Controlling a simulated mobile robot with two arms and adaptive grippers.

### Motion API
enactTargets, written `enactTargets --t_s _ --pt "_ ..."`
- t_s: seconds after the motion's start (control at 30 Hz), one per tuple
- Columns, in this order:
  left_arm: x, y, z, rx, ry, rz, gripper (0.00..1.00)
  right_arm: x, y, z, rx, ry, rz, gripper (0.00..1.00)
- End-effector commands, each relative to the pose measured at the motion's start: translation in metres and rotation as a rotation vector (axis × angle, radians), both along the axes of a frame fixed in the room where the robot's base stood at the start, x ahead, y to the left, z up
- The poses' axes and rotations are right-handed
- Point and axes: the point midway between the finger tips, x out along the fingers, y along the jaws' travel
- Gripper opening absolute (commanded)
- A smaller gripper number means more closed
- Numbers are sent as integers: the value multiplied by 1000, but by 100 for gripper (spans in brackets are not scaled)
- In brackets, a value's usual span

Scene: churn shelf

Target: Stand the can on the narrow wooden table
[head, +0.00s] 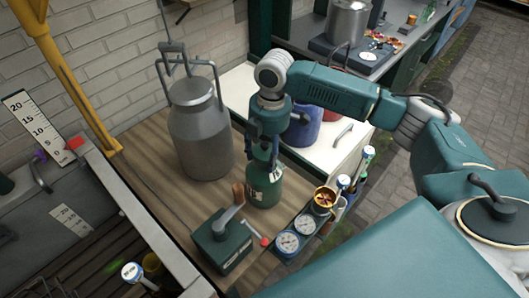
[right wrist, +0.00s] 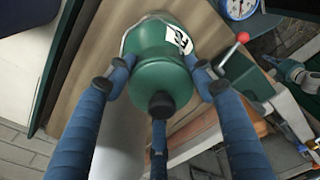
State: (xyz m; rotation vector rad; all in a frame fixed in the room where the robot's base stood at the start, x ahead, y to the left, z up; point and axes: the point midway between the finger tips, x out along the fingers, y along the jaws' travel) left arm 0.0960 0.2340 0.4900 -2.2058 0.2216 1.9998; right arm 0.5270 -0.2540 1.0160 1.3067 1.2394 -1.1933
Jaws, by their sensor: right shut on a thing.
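A green can (head: 264,191) with a pale label and a narrower top is upright over the wooden table (head: 165,148), at the table's right side. I cannot tell whether its base touches the wood. My right gripper (head: 266,152) comes down on it from above. In the right wrist view the fingers of the right gripper (right wrist: 158,85) are closed around the green can (right wrist: 163,72), on both sides of its shoulder, with its dark cap towards the camera. My left gripper is not in view.
A large grey metal churn (head: 201,135) stands on the table left of the can. A green box with a crank (head: 222,245) is close in front. Round dials (head: 288,242) line the right edge. A white surface with a blue pot (head: 304,128) lies behind.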

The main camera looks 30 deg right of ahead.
Motion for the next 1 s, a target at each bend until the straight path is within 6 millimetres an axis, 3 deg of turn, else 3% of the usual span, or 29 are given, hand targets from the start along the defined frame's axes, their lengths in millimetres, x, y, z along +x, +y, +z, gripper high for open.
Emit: enactTargets --t_s 0.1,0.13,0.2,0.63,1.0 --pt "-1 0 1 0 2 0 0 1 1 1 2 -3 0 0" --pt "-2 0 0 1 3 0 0 0 0 -1 0 0 0 59" --pt "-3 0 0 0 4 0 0 0 0 -1 0 0 0 73" --pt "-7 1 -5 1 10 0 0 1 -1 8 0 -3 0 73" --pt "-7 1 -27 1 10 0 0 1 -6 82 2 -6 0 73"
